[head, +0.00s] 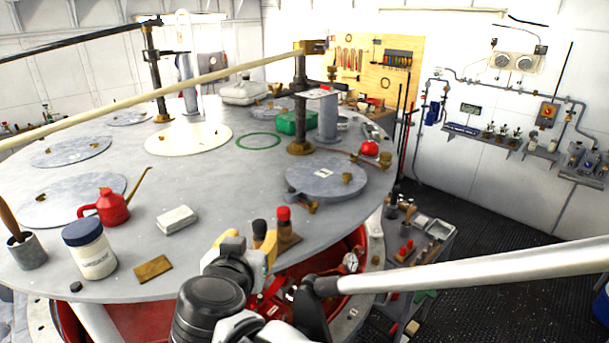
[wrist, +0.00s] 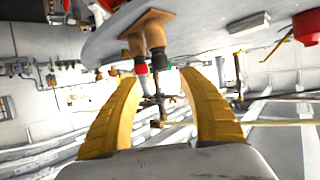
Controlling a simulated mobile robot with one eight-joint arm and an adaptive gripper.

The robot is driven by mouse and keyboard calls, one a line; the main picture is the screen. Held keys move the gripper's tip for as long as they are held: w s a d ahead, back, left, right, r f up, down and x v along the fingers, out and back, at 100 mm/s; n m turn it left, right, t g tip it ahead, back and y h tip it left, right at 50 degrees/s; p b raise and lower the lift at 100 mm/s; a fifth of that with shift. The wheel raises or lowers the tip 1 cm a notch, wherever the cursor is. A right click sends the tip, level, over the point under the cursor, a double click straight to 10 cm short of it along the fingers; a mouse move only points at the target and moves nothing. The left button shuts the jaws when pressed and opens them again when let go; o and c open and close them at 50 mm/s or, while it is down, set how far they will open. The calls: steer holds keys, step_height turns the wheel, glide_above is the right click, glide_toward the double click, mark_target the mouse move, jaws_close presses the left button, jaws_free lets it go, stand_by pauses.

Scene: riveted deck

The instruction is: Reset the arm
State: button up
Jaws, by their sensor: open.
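My gripper (head: 246,242) is at the near edge of the round grey table, with its yellow fingers partly hidden by my wrist in the head view. In the wrist view my gripper (wrist: 161,80) has its two yellow fingers spread apart, with nothing held between them. Just beyond the fingers is a small wooden stand (wrist: 150,18) with a red-capped and a dark-capped handle or bottle, seen upside down. In the head view the red-capped piece (head: 284,226) stands right beside the gripper; whether they touch I cannot tell.
The round table (head: 215,185) carries a white jar (head: 90,252), a red oil can (head: 112,207), a pale block (head: 177,219) and a brown plate (head: 153,269). Upright posts (head: 300,105) and a long pole (head: 200,79) rise above it.

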steer(key=s+d+f+g+h+b, duration=0.2)
steer(key=d+f+g+h+b, duration=0.15)
steer(key=d+f+b, duration=1.4)
steer(key=s+d+f+g+b, duration=0.1)
steer(key=s+d+f+b, duration=0.2)
steer(key=f, duration=0.4)
steer(key=s+d+f+g+y+b, duration=0.1)
steer(key=s+d+f+b, duration=0.2)
steer(key=d+f+b, duration=0.3)
steer(key=s+d+f+m+g+y+b, duration=0.1)
steer(key=s+d+f+b, duration=0.2)
steer(key=d+f+b, duration=0.2)
step_height(320, 180, down, 4)
steer(key=shift+s+d+r, duration=0.15)
steer(key=shift+s+d, duration=0.15)
steer(key=shift+d, duration=0.8)
steer(key=shift+y, duration=0.25)
